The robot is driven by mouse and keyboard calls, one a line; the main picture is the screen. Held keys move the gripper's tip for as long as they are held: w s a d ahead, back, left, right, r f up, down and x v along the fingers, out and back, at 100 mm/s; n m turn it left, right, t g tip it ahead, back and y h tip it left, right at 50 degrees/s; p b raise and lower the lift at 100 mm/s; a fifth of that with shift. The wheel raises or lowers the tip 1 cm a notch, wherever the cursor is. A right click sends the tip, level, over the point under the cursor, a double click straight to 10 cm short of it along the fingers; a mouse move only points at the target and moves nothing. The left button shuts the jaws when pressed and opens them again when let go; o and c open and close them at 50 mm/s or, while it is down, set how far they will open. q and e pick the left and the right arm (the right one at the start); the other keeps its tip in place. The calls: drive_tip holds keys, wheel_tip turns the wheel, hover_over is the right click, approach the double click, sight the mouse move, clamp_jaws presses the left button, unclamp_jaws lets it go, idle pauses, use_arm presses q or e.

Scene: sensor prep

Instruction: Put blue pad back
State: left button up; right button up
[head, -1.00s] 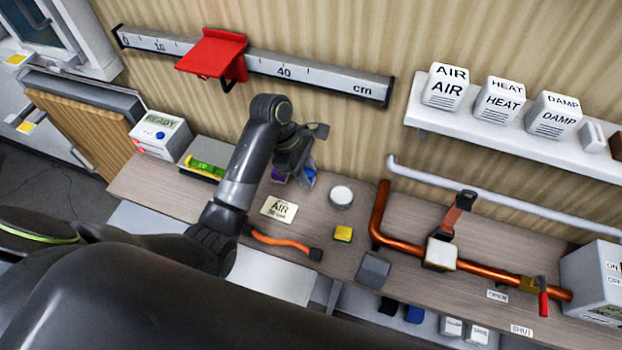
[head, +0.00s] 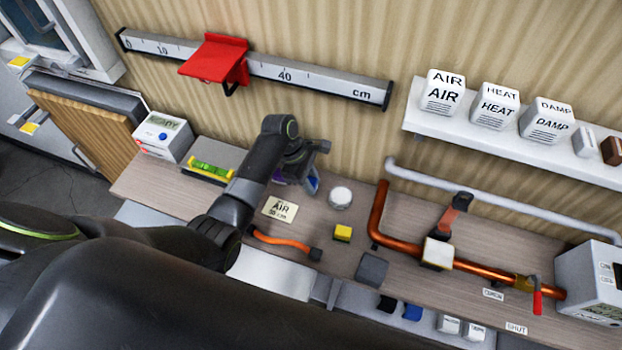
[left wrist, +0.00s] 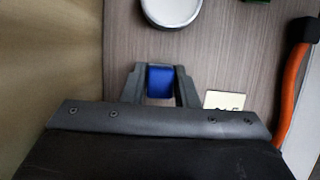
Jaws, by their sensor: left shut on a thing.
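My left gripper (head: 298,178) is over the back of the bench, near the wall, and its arm hides part of it. In the left wrist view its two fingers (left wrist: 160,74) are closed on a blue pad (left wrist: 161,83). A bit of blue also shows at the fingers in the head view (head: 312,184). A purple thing (head: 279,179) shows beside the fingers, mostly hidden. Whether the held pad touches the bench cannot be told. Another blue block (head: 412,313) sits on the lower shelf beside a black one. My right gripper is not in view.
A round white-topped tin (head: 340,197), an AIR card (head: 280,209) and an orange cable (head: 283,242) lie near the gripper. A yellow block (head: 343,233) and grey block (head: 371,269) are further right, before a copper pipe (head: 379,212).

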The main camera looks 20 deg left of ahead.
use_arm(q)
drive_tip(key=shift+f, duration=0.1)
drive_tip(key=o, duration=0.9)
drive_tip(key=shift+o, duration=0.2)
drive_tip(key=v, duration=0.7)
drive_tip(key=shift+r+b, duration=0.4)
drive_tip(key=shift+a, duration=0.1)
